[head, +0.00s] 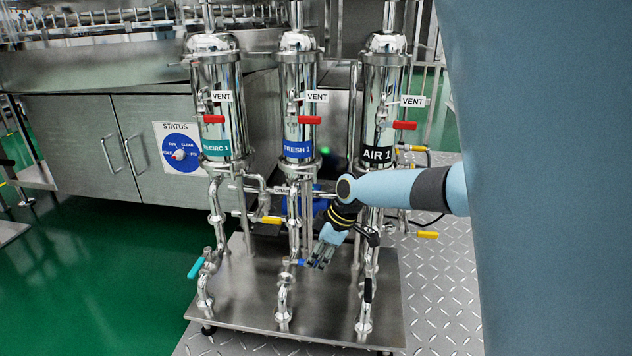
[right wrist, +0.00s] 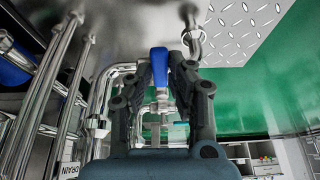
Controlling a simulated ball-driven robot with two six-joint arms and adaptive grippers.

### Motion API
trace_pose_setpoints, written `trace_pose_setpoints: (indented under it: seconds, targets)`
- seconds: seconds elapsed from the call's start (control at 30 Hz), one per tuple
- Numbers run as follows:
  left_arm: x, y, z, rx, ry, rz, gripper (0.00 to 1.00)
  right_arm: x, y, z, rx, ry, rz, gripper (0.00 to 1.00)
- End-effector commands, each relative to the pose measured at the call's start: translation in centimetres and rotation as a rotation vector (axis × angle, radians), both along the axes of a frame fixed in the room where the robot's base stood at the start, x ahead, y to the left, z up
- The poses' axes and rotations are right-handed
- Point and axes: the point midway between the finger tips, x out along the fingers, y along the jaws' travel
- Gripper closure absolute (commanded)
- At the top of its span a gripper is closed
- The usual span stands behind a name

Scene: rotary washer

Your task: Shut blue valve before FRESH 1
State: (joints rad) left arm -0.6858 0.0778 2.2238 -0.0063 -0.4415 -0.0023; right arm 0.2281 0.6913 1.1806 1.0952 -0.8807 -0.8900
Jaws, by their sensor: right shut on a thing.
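The FRESH 1 filter housing (head: 298,100) is the middle of three steel cylinders, with a blue label. Below it a pipe runs down to the steel base plate. On this pipe is the blue valve handle (head: 298,262), only its end showing beside my fingers. My right gripper (head: 316,262) reaches in from the right and is shut on this handle. In the right wrist view the blue handle (right wrist: 160,66) lies between the two dark fingers of my gripper (right wrist: 163,72). The valve body is partly hidden by the fingers. My left gripper is not in view.
The RECIRC 1 housing (head: 213,100) with a teal handle (head: 196,267) stands left, the AIR 1 housing (head: 384,100) right. Yellow handles (head: 271,221) and red vent handles (head: 303,121) stick out nearby. Green floor (head: 90,290) is free at front left.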

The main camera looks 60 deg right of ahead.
Motion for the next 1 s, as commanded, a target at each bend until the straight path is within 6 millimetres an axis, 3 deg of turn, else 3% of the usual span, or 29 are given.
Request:
trace_pose_setpoints:
  seconds: [0.47, 0.5, 0.67, 1.0]
  targets:
    - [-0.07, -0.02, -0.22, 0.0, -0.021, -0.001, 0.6, -0.06, -0.23, -0.07, -0.005, 0.002, 0.015, 1.0]
    - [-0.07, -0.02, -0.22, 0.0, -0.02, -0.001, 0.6, -0.06, -0.24, -0.07, -0.005, 0.002, 0.015, 0.81]
    - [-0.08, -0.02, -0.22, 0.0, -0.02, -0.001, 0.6, -0.03, -0.19, -0.05, -0.003, 0.002, 0.013, 0.6]
    - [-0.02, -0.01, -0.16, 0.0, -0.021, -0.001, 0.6, -0.17, -0.3, 0.36, -0.004, 0.0, 0.013, 0.6]
